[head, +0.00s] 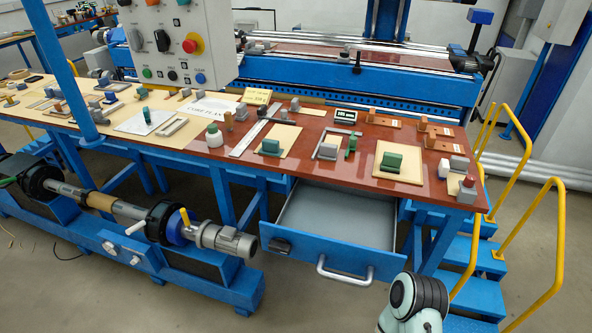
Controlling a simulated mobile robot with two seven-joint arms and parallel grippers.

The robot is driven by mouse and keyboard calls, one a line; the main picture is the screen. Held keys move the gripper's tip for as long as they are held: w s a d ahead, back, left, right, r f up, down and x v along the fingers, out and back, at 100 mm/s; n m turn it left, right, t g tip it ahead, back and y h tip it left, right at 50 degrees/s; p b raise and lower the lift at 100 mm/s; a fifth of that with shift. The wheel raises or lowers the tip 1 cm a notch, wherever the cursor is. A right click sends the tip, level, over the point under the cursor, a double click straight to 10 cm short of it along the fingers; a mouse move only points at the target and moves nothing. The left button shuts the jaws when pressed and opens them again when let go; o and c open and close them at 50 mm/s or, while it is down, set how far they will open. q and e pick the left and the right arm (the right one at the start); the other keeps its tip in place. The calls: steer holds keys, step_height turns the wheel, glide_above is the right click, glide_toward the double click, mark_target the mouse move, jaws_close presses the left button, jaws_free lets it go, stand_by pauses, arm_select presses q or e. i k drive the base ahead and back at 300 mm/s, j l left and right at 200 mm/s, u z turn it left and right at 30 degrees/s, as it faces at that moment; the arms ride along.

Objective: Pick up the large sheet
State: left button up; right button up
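Several flat sheets lie on the red-brown tabletop, and I cannot tell for sure which one is the large sheet. A cream sheet (412,175) lies at the right with a green block (391,162) on it. Another cream sheet (287,137) lies left of it, also with a green block (270,146). A white sheet (133,124) lies farther left with small parts on it. A white sheet with printing (213,106) lies near the control box. Neither of my grippers is in view; only a link of my arm shows at the bottom right.
An open, empty-looking drawer (340,216) juts out below the red-brown tabletop (330,179). A control box (178,42) hangs over the table's back. A blue winding machine (155,228) stands at front left. Yellow-railed steps (470,292) stand at right.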

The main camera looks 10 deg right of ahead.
mark_target(280, 134)
steer(key=i+j+u, duration=0.2)
steer(key=i+j, duration=0.45)
steer(key=i, duration=0.1)
